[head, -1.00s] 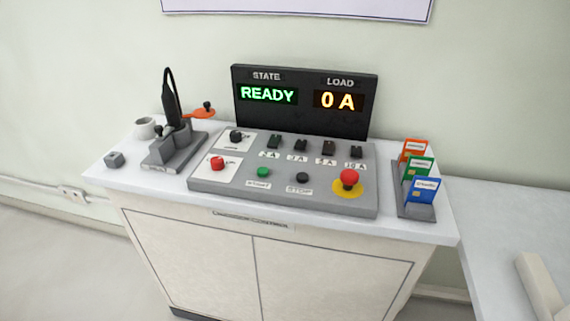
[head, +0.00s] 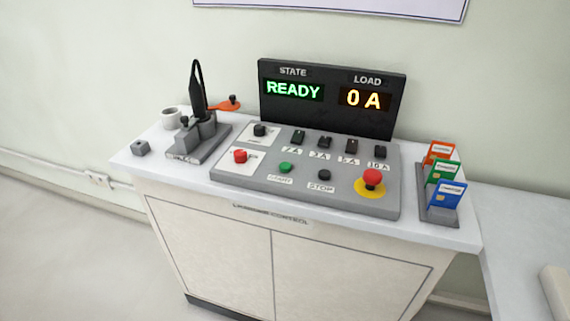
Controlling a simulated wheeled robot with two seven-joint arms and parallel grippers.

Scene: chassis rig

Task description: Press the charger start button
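The charger start button is a small green round button (head: 285,168) above a label that seems to read START, on the sloped grey control panel (head: 225,178). A black button (head: 324,175) sits to its right above a STOP label. The display (head: 332,97) behind the panel shows STATE READY in green and LOAD 0 A in orange. Neither of my grippers is in view. Nothing covers the start button.
A red emergency knob (head: 372,178) on a yellow base is at the panel's right. Several black switches line the panel's back. A card rack (head: 438,213) stands right, and a grey holder (head: 185,151) with a black tool and a white mug (head: 170,118) stand left.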

